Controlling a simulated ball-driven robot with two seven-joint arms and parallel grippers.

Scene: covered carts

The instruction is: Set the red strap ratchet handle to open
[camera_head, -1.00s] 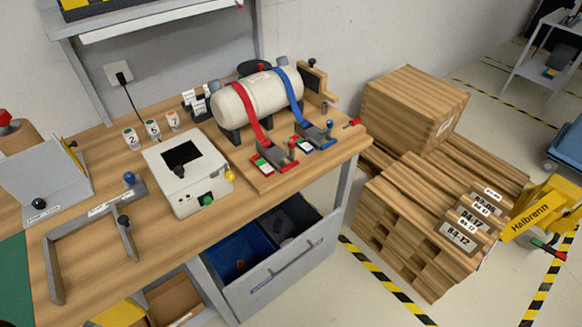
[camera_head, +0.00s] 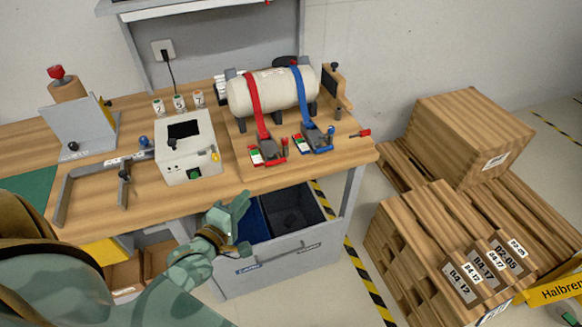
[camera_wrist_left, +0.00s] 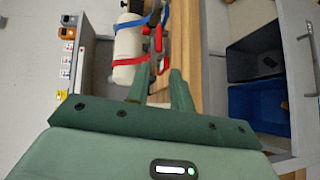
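A cream tank (camera_head: 283,91) lies on a wooden board at the right of the bench, with a red strap (camera_head: 255,97) and a blue strap (camera_head: 301,92) over it. The red strap runs down to the red ratchet (camera_head: 267,150), which has a red-tipped handle and a green-and-white label. The handle's exact angle is too small to tell. My left gripper (camera_head: 241,208) is in front of the bench edge, below and apart from the red ratchet. In the left wrist view its fingers (camera_wrist_left: 160,82) are spread and empty, pointing toward the tank and straps. My right gripper is out of view.
The blue strap's ratchet (camera_head: 314,139) sits right beside the red one. A white box (camera_head: 190,150) stands to the left on the bench. An open drawer (camera_head: 280,262) juts out under the bench edge. Wooden crates (camera_head: 445,235) stand at the right.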

